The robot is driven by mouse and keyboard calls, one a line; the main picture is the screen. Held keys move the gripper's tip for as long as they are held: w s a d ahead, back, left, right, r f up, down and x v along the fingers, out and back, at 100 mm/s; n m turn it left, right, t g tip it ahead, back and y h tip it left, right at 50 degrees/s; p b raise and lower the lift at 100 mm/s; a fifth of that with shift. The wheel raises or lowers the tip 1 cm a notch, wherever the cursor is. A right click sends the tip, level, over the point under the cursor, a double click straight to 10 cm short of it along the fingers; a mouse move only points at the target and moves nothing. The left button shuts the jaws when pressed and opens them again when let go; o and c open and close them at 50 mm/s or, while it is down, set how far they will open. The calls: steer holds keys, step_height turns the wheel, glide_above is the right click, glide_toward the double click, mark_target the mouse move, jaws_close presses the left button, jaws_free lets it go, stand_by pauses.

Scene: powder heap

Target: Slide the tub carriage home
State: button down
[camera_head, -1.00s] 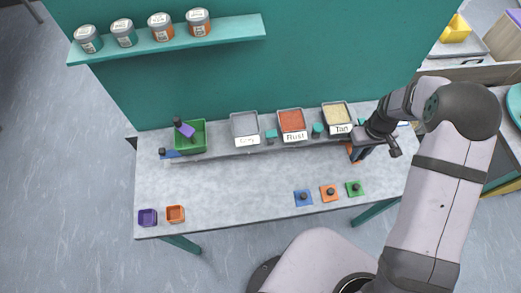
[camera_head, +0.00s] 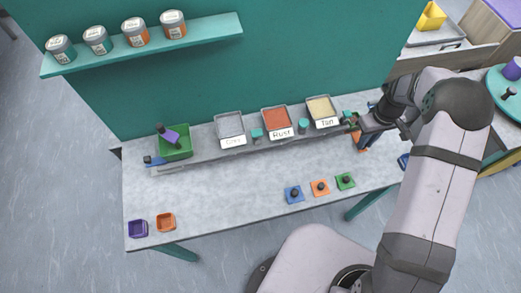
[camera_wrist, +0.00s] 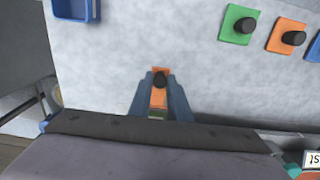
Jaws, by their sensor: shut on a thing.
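Three labelled tubs stand in a row along the back of the bench: a grey one (camera_head: 229,125), a rust one (camera_head: 276,120) and a tan one (camera_head: 321,108). A long narrow grey rail (camera_head: 250,148) runs in front of them. I cannot tell which parts form the carriage. My gripper (camera_wrist: 160,95) is at the right end of the row. Its blue fingers are shut on an orange piece (camera_wrist: 159,98) with a dark knob. In the head view, my gripper (camera_head: 361,142) partly hides this piece and the rail's right end.
A green bin (camera_head: 176,146) with a purple tool stands at the rail's left end. Blue, orange and green knobbed squares (camera_head: 320,187) lie at the front. The bench middle is clear.

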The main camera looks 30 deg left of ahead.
steer(key=shift+w+d+r+b, duration=0.1)
steer(key=shift+w+d+b, duration=0.3)
steer(key=shift+w+d, duration=1.15)
steer(key=shift+w, duration=0.1)
steer(key=c, duration=1.8)
jaws_free()
steer(key=shift+o, duration=0.2)
steer(key=shift+r, duration=0.1)
step_height(320, 180, up, 7)
steer(key=p, duration=0.5)
